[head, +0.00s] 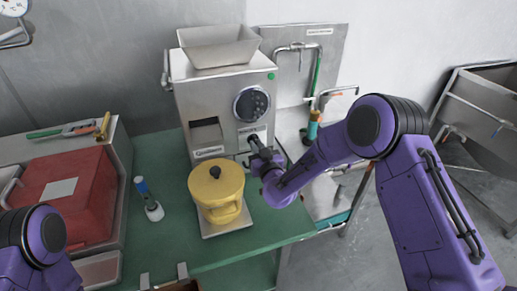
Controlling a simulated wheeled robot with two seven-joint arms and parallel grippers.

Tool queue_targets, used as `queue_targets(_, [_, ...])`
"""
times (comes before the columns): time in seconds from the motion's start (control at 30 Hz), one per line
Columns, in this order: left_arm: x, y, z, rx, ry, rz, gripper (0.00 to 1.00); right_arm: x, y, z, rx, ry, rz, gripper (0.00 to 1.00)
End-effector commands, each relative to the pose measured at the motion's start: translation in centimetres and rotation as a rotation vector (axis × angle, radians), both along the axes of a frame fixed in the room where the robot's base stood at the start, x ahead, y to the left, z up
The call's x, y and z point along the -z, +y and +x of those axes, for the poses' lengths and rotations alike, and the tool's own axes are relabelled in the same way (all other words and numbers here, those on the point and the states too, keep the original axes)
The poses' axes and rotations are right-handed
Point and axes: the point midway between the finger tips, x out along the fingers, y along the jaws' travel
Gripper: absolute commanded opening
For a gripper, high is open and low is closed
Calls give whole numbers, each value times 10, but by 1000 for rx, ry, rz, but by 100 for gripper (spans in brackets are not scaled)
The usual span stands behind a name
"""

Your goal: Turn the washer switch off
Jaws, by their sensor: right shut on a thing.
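The grey metal grinder (222,95) stands on the green table, with a hopper on top. A round dark dial (252,104) and a green button (271,76) are on its front. A small label (252,130) sits below the dial. My right gripper (254,148) is at the front's lower right, just below that label, shut on what looks like a small dark switch there. The gripper mostly hides the switch, so its position cannot be told. My left arm shows at the lower left; its gripper is out of view.
A yellow pot (214,204) with a dark knob stands on a metal plate below my right gripper. A red box (75,195) is at left. A steel wash station (318,65) with hoses stands at right.

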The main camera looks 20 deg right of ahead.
Motion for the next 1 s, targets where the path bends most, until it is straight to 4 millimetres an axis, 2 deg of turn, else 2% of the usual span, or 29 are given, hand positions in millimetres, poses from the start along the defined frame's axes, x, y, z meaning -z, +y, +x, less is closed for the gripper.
queue_targets(0.47, [1,0,0,0,0,0,0,-1,0,0,1,-1,15,0])
queue_targets(0.5, [1,0,0,0,0,0,0,-1,0,0,1,-1,15,26])
queue_targets(0.53, [1,0,0,0,0,0,0,-1,0,0,1,-1,15,35])
queue_targets(0.57, [1,0,0,0,0,0,0,-1,0,0,1,-2,14,38])
queue_targets(0.87, [2,0,0,0,0,0,0,0,0,-2,0,0,12,38])
queue_targets(1.0, [11,0,0,0,0,0,0,3,-1,-23,-1,0,11,38])
